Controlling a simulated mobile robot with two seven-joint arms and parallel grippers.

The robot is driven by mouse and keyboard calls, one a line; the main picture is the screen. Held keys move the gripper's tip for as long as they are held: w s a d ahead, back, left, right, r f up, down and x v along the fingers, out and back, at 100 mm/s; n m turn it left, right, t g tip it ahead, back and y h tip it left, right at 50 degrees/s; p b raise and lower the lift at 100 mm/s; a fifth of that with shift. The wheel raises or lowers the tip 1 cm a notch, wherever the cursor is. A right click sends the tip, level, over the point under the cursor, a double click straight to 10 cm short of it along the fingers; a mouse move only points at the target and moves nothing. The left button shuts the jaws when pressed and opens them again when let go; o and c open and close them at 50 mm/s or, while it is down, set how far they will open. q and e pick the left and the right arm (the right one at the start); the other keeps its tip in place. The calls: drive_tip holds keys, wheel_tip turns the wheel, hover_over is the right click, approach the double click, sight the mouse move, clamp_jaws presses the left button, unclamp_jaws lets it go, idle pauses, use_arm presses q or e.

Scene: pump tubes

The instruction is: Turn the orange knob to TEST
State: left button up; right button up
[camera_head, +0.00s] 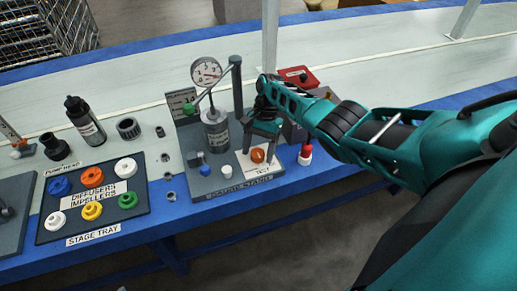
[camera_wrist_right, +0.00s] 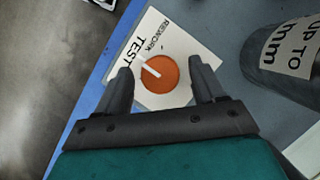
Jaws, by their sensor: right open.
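The orange knob (camera_head: 258,155) is on a white label plate (camera_head: 247,170) at the front of the pump stand. In the right wrist view the knob (camera_wrist_right: 165,82) has a white pointer line running from near its middle to its upper-left edge, on the side of the printed word TEST (camera_wrist_right: 133,52). The word REWORK is printed above it. My right gripper (camera_head: 261,138) is over the knob, pointing down. In the wrist view the fingers of the gripper (camera_wrist_right: 161,76) are open, one on each side of the knob, with visible gaps. My left gripper is not in view.
A grey cylinder (camera_head: 216,132) and a pressure gauge (camera_head: 206,71) stand left of my right gripper. A stage tray (camera_head: 60,232) with several coloured rings lies at the left. The blue table edge is in front.

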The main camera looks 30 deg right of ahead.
use_arm(q)
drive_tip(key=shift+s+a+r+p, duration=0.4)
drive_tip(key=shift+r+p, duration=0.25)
drive_tip(key=shift+p, duration=0.6)
use_arm(e)
drive_tip(key=v, duration=1.3)
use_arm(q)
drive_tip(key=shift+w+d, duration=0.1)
use_arm(e)
drive_tip(key=shift+a, duration=0.1)
